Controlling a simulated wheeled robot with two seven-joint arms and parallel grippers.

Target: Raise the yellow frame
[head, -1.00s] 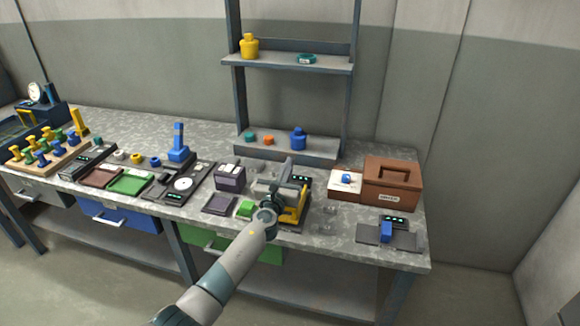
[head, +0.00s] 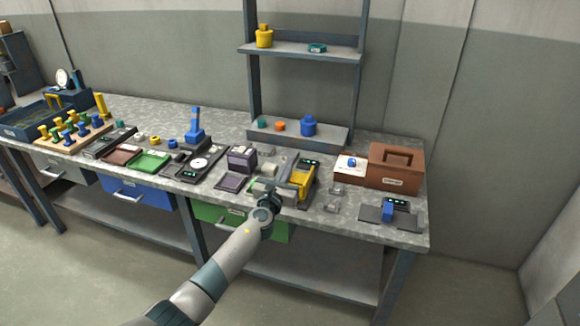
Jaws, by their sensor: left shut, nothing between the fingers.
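The yellow frame (head: 302,174) belongs to a small dark device with a lit display (head: 309,162) on the grey speckled bench, right of centre. My left gripper (head: 266,189) is just left of the yellow frame, low over the bench near its front edge. It is shut and empty. The gripper and wrist hide part of the device's left side, and I cannot tell whether they touch the frame. My right gripper is not in view.
Left of my gripper stands a dark box with an open-looking pad (head: 232,182). A green block (head: 253,187) is partly hidden by the gripper. Right are small clear pieces (head: 333,206), a brown box (head: 396,168) and a blue-handled device (head: 388,211). A shelf (head: 300,136) stands behind.

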